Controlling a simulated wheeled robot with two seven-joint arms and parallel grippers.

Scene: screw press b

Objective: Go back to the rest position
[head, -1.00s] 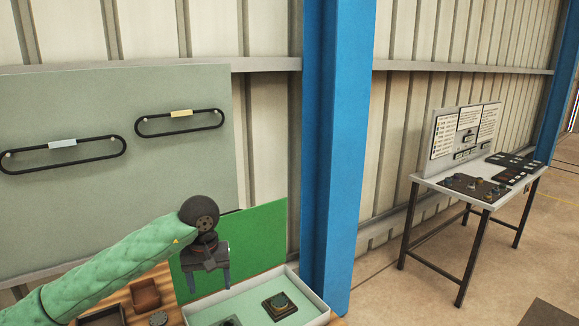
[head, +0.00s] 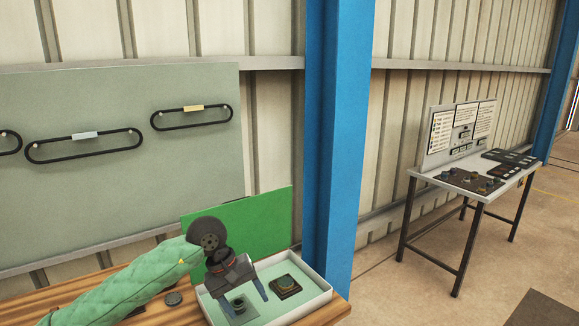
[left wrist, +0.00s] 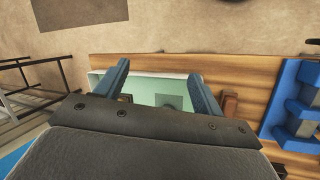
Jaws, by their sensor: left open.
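My left gripper (head: 254,298) is open, with its two blue-grey fingers apart and nothing seen between them. In the head view it hangs over the white tray (head: 322,295) with the pale green floor, at the right end of the wooden workbench (head: 338,308). In the left wrist view, the fingers (left wrist: 160,85) stand apart above the tray (left wrist: 145,93). A dark square part with a round top (head: 285,286) sits in the tray, right of the fingers. Another dark part (head: 239,307) lies near the fingers and is partly hidden. My right gripper is not in view.
A green panel (head: 262,218) stands behind the tray, and a blue post (head: 337,130) rises beyond it. A board with belt loops (head: 85,145) is at the left. A separate table (head: 470,185) stands at the right. A blue rack (left wrist: 296,105) shows in the left wrist view.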

